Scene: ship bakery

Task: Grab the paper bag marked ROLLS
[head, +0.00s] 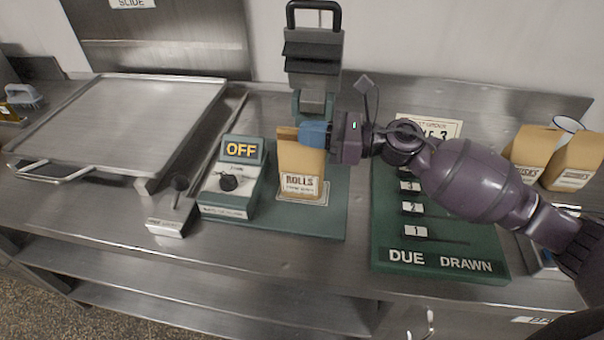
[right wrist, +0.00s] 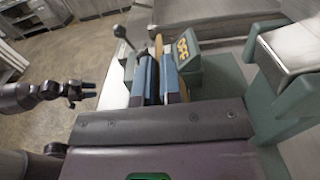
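The tan paper bag marked ROLLS (head: 299,165) stands upright on the green base of the bench device in the head view. Its upper edge (right wrist: 158,47) shows between the fingers in the right wrist view. My right gripper (head: 314,133) reaches in from the right, its blue fingers at the top of the bag and covering its upper right part. In the right wrist view the fingers (right wrist: 159,80) lie close on either side of the bag; whether they press on it I cannot tell. My left gripper (right wrist: 83,90) is open and empty, away from the bench.
An OFF switch box (head: 236,180) stands just left of the bag, and a dark upright device (head: 313,58) behind it. A green DUE DRAWN board (head: 440,259) lies to the right under my arm. Other paper bags (head: 571,160) stand far right. A metal tray (head: 135,115) lies left.

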